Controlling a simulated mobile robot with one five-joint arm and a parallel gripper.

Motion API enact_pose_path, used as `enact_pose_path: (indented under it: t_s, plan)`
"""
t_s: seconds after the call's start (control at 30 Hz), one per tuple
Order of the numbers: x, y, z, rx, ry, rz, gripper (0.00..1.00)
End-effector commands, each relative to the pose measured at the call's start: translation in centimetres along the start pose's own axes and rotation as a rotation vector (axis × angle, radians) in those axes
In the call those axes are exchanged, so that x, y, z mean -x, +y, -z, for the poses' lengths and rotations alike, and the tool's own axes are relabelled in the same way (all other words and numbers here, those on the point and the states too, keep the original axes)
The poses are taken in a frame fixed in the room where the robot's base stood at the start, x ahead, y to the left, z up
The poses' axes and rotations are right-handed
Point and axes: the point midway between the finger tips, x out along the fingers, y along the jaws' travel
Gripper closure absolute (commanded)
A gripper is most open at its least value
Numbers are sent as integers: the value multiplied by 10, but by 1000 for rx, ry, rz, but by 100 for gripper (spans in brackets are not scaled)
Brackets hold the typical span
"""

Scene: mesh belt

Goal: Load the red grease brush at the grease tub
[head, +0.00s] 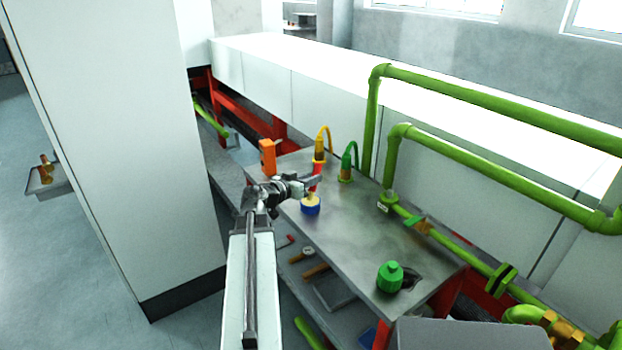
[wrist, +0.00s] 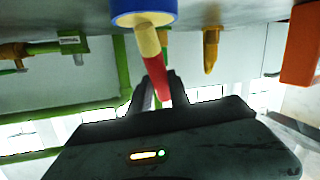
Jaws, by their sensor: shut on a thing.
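The red grease brush (wrist: 158,82) is held by its red handle between the fingers of my gripper (head: 313,182), which is shut on it. In the wrist view, which looks upside down, the fingers (wrist: 161,88) flank the handle. The brush's pale yellow lower part (wrist: 148,40) points into a small round blue tub (head: 310,210). The tub also shows in the wrist view (wrist: 143,18), with a pale yellow top or filling. The tub stands on the grey metal table. The brush is slightly tilted in the wrist view. Its tip is hidden at the tub.
Behind the gripper stand a yellow hooked hose fitting (head: 320,150) and a green one (head: 346,165). An orange block (head: 268,158) is at the left. A green bottle (head: 390,277) stands at the table's near end. Green pipes (head: 470,158) run along the right. The table's middle is clear.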

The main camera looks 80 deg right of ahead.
Motion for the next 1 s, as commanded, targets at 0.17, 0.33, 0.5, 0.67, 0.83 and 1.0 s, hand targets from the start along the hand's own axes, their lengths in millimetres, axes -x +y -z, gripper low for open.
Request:
enact_pose_path:
  t_s: [0.17,0.33,0.5,0.67,0.83,1.0]
  plan:
    - [3,3,17,0,0,0,100]
    - [6,5,33,0,1,0,100]
    - [9,8,48,1,1,0,100]
    - [12,10,63,1,1,0,100]
    - [14,11,69,1,1,0,100]
    - [13,10,67,1,1,1,100]
